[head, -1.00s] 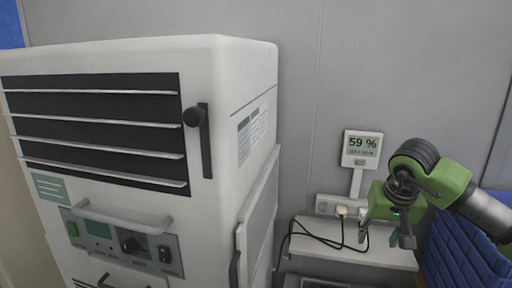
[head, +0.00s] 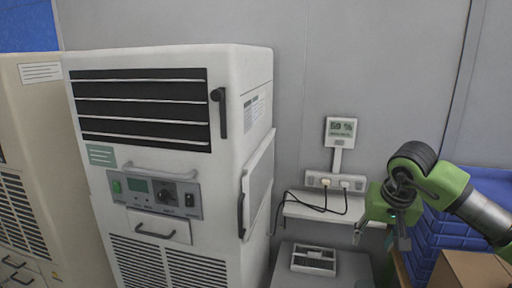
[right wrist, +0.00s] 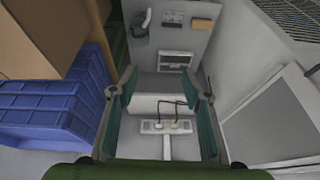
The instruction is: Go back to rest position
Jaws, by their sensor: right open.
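My right gripper (head: 381,240) is open, with nothing between its fingers. In the head view it hangs at the right, beside the small white shelf (head: 305,209). The right wrist view also shows its two fingers (right wrist: 160,82) spread apart, with the white power strip (right wrist: 166,127) seen between them. Two plugs with black cables sit in that strip, which also shows on the wall in the head view (head: 335,181). My left gripper is not in view.
A large white test chamber (head: 232,80) stands left of centre, with a beige cabinet (head: 30,110) beside it. A display (head: 340,131) is on the wall. Blue crates (head: 430,262) and a cardboard box (head: 470,272) stand close by my right arm. A grey box-shaped item (head: 313,260) lies below the shelf.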

